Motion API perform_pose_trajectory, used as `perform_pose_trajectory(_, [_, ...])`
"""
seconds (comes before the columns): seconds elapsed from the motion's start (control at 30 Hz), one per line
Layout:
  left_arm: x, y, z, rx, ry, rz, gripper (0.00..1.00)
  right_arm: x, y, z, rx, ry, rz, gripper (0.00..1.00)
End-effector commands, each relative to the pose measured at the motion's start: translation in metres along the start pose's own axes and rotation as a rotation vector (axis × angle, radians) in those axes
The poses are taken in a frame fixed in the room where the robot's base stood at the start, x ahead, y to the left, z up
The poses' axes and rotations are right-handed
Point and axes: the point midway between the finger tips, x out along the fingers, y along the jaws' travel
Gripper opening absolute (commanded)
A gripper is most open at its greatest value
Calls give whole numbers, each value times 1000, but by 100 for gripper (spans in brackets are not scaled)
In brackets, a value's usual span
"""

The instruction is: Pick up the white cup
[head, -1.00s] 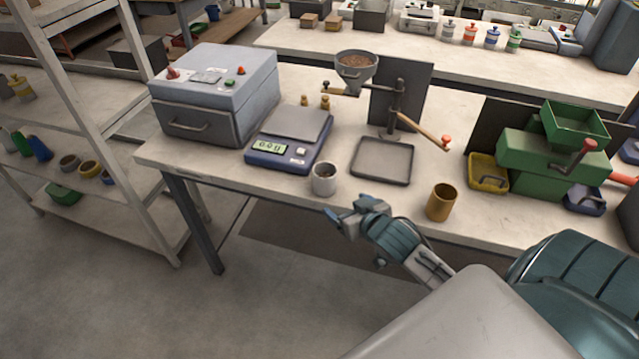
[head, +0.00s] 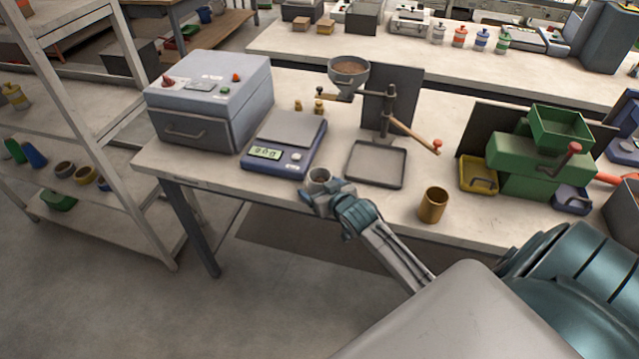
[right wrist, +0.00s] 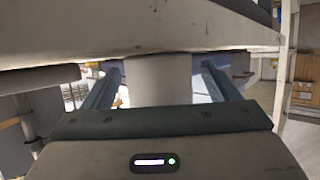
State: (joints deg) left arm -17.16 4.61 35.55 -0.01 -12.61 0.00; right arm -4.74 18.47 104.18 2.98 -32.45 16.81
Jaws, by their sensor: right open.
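The white cup (head: 319,176) stands near the front edge of the workbench, its upper part showing in the head view. My right gripper (head: 324,191) is at the cup, with its fingers around the cup's near side and hiding its lower part. In the right wrist view the cup (right wrist: 157,80) is a pale cylinder between the two open fingers of the gripper (right wrist: 163,75). Some gap shows at the right finger; whether the left finger touches is unclear. My left gripper is not in view.
A blue scale (head: 272,158) stands just left of the cup. A grey tray (head: 376,180) under a hopper stand lies to the right. A brown cup (head: 433,205) stands further right near the bench edge. The grey machine (head: 209,112) is at the left.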

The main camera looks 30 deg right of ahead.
Motion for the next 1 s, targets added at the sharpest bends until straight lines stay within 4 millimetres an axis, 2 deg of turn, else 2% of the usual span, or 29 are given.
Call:
perform_pose_trajectory(0.3, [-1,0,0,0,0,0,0,6,0,1,-1,0,0,82])
perform_pose_trajectory(0.57, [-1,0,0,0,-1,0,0,5,0,1,-1,0,0,31])
perform_pose_trajectory(0.87, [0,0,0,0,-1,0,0,5,0,0,-1,0,0,31])
perform_pose_trajectory(1.0, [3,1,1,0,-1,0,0,2,0,-7,-1,3,0,31])
